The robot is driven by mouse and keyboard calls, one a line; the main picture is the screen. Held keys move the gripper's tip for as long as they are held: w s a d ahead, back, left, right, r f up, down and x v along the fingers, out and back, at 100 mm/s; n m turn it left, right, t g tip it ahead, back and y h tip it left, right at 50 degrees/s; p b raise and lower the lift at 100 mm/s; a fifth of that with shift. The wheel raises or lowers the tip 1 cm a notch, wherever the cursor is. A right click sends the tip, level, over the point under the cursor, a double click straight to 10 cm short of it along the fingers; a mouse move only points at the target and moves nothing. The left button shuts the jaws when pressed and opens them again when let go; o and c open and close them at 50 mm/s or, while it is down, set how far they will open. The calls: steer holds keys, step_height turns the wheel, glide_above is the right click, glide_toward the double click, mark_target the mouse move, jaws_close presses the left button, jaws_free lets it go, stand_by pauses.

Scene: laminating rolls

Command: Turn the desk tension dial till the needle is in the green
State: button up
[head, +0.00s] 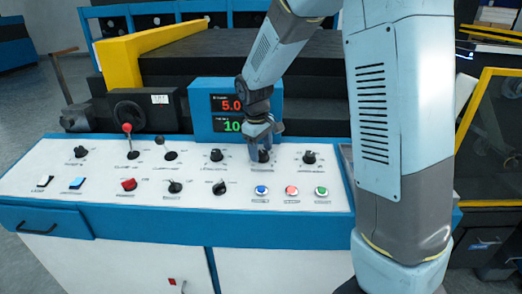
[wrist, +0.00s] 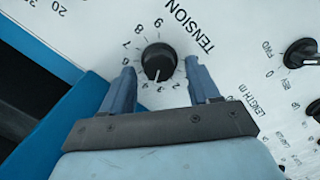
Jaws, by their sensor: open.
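The tension dial (wrist: 159,62) is a black ribbed knob on the white panel, with TENSION printed beside it in the wrist view. Its white mark points toward the 3 and 4 of its scale. My gripper (wrist: 160,66) is open, with one finger on each side of the dial and gaps visible between fingers and knob. In the head view my gripper (head: 262,142) points down over the desk, and the dial (head: 264,156) shows just below it, partly covered. I see no needle gauge in either view.
Another black knob (head: 310,157) stands right of the dial, and one (head: 216,155) stands left. Blue, red and green buttons (head: 291,190) sit in front. A blue-framed display (head: 232,116) behind shows red 5.0 and green digits. A red-topped lever (head: 128,128) rises at left.

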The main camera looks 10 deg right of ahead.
steer(key=shift+f, duration=0.3)
steer(key=shift+c, duration=0.2)
steer(key=c, duration=1)
steer(key=shift+d+m, duration=0.1)
steer(key=shift+m, duration=1.3)
steer(key=o, duration=1)
steer(key=shift+o, duration=0.2)
steer(key=shift+r, duration=0.1)
